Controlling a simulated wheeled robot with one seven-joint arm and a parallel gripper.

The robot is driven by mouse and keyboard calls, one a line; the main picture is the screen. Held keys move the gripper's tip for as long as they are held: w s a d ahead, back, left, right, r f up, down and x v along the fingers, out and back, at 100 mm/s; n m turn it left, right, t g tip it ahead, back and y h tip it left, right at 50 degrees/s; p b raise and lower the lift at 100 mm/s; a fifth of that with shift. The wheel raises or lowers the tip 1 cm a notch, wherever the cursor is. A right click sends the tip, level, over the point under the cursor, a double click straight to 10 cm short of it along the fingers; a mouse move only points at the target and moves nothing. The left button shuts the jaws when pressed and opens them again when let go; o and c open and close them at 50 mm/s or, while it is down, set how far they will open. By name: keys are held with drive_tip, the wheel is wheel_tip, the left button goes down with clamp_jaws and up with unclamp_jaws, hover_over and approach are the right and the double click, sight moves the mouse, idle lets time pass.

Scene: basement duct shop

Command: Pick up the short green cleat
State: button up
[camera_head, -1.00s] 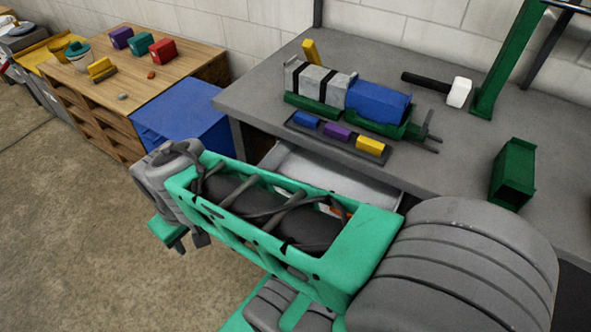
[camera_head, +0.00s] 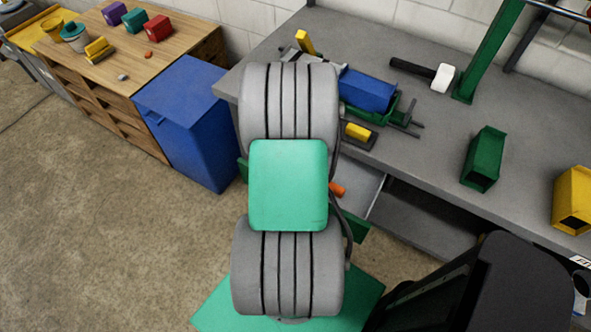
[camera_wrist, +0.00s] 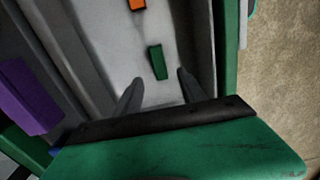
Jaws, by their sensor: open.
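The short green cleat (camera_wrist: 157,62) lies in the pale-floored open drawer (camera_wrist: 178,30), in the upper middle of the wrist view. My gripper (camera_wrist: 160,77) is open and empty, with its two dark fingers pointing toward the cleat. The cleat shows just beyond and between the fingertips, apart from both. How high the fingers are above the drawer floor is hard to tell. In the head view my arm hides the cleat and the gripper; only part of the drawer (camera_head: 366,192) shows.
An orange piece (camera_wrist: 137,4) lies farther along the drawer; it also shows in the head view (camera_head: 338,190). Drawer walls stand close on both sides. A purple block (camera_wrist: 28,95) is at left. The grey bench (camera_head: 430,140) carries a green box (camera_head: 484,158) and a hammer (camera_head: 440,77).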

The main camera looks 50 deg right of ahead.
drive_tip(key=f+p, duration=0.1)
drive_tip(key=f, duration=0.7)
drive_tip(key=shift+s, duration=0.2)
clamp_jaws()
